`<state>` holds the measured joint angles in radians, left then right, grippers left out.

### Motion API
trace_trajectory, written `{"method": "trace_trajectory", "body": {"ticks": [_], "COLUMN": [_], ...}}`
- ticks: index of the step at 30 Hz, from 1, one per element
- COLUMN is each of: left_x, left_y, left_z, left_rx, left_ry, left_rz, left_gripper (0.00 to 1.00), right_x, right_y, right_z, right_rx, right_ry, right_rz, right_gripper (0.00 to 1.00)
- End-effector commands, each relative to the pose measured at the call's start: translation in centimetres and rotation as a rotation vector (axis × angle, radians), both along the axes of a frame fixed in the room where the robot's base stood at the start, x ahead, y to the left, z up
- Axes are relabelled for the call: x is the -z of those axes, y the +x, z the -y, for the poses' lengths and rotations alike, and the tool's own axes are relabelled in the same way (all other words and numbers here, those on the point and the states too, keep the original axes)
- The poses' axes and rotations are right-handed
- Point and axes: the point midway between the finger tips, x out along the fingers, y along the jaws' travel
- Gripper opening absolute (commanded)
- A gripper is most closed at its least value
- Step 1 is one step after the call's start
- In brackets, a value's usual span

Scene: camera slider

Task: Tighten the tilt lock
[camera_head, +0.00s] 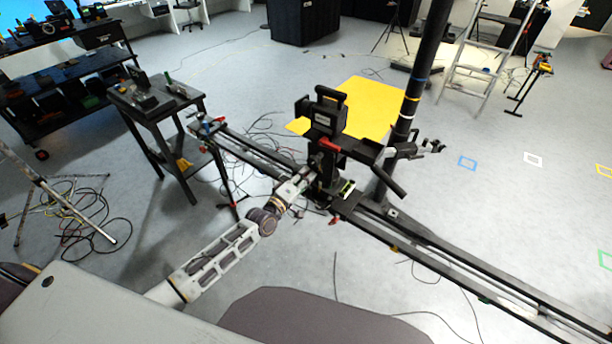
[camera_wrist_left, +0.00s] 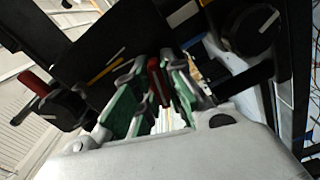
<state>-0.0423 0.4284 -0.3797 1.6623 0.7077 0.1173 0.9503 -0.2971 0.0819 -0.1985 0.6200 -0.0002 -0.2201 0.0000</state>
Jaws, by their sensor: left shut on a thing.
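The camera (camera_head: 327,110) stands upright on a black tilt head above the long slider rail (camera_head: 440,255). A red lever (camera_head: 331,144) shows just below the camera. My left gripper (camera_head: 315,180) is at the near side of the head, low beside its base; its fingertips are hard to make out there. In the left wrist view, my left gripper (camera_wrist_left: 158,95) has its green-padded fingers on both sides of a small red lever (camera_wrist_left: 157,82), apparently the tilt lock, and is shut on it. The exact contact is partly hidden. My right gripper is not in view.
A black knob with a white mark (camera_wrist_left: 254,28) is close on the right in the wrist view, and a red-and-black knob (camera_wrist_left: 38,84) on the left. A black pole (camera_head: 421,75) rises behind the rail. A dark side table (camera_head: 150,105) stands left. Cables lie on the floor.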

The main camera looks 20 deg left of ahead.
Motion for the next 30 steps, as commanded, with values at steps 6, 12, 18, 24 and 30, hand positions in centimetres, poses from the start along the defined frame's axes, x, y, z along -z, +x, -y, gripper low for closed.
{"method": "trace_trajectory", "body": {"ticks": [6, 12, 18, 24, 30], "left_x": [0.0, 0.0, 0.0, 0.0, 0.1], "left_y": [0.0, 0.0, 0.0, -0.1, -0.1], "left_z": [0.0, 0.0, 0.0, 0.0, 0.0], "left_rx": [0.000, 0.000, 0.000, 0.000, 0.002], "left_ry": [0.192, 0.371, 0.548, 0.728, 0.907], "left_rz": [0.066, 0.130, 0.195, 0.260, 0.324], "left_gripper": [0.00, 0.00, 0.00, 0.00, 0.00], "right_x": [-1.0, -1.8, -2.6, -3.3, -3.9], "right_y": [-0.3, -0.4, -0.3, -0.3, -0.3], "right_z": [-1.3, -0.9, -0.2, 0.2, 0.2], "right_rx": [0.000, -0.002, -0.001, 0.000, -0.001], "right_ry": [0.013, 0.009, 0.002, -0.002, -0.002], "right_rz": [-0.004, -0.004, -0.004, -0.004, -0.003], "right_gripper": [0.40, 0.40, 0.40, 0.40, 0.40]}}
